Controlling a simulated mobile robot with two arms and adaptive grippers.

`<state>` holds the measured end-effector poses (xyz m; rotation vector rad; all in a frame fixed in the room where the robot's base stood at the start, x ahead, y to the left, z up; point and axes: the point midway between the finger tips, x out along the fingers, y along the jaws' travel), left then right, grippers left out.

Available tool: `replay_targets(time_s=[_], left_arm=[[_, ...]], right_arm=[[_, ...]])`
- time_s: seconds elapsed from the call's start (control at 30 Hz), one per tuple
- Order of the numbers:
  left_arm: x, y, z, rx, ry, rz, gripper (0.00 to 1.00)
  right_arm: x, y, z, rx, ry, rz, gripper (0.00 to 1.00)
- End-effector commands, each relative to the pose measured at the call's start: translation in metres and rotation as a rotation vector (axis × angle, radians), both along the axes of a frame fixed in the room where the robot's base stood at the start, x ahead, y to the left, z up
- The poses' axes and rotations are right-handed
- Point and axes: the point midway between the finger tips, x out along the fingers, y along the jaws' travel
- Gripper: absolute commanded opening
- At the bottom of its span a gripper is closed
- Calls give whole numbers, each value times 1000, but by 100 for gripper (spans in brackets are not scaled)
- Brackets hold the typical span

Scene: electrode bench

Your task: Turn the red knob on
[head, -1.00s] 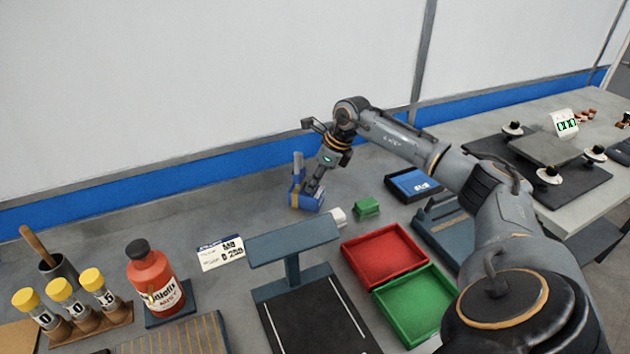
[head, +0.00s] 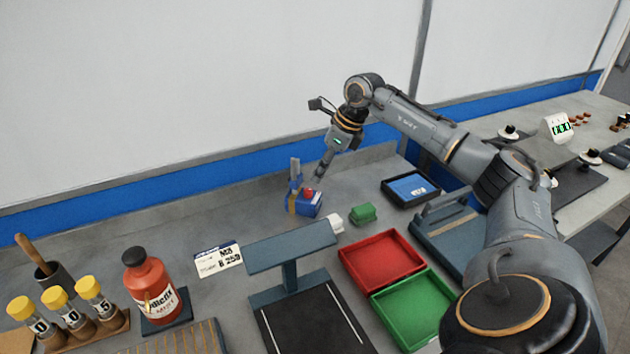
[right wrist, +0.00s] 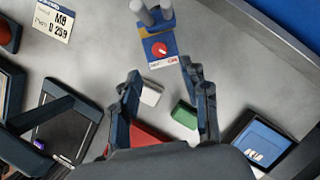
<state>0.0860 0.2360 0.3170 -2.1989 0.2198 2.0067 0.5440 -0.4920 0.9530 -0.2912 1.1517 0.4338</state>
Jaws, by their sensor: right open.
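The red knob (head: 308,192) sits on the front of a small blue device (head: 304,207) with grey upright posts, near the back wall. In the right wrist view the round red knob (right wrist: 159,49) shows on the blue face above a white label strip with small lettering. A pale mark shows on the knob, but its setting cannot be read surely. My right gripper (head: 322,174) is close to the knob, above and right of it in the head view. In the right wrist view its two fingers (right wrist: 160,70) are spread, empty and apart from the knob. My left gripper is out of view.
A white block (head: 333,222) and a green block (head: 363,213) lie right of the device. Red (head: 382,260) and green (head: 413,305) trays, a dark stand (head: 291,253) and a red bottle (head: 150,285) are nearer. Bare bench lies left of the device.

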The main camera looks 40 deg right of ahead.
Motion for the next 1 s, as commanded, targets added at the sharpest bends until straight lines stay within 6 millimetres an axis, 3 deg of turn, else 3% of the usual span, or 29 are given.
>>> replay_targets(time_s=[0.1, 0.3, 1.0], left_arm=[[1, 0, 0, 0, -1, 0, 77], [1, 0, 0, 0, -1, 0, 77], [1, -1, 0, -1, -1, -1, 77]], right_arm=[[-7, -4, 22, 0, -2, 0, 46], [-15, -8, 41, 0, -1, 0, 46], [-16, -8, 44, 1, 0, 0, 46]])
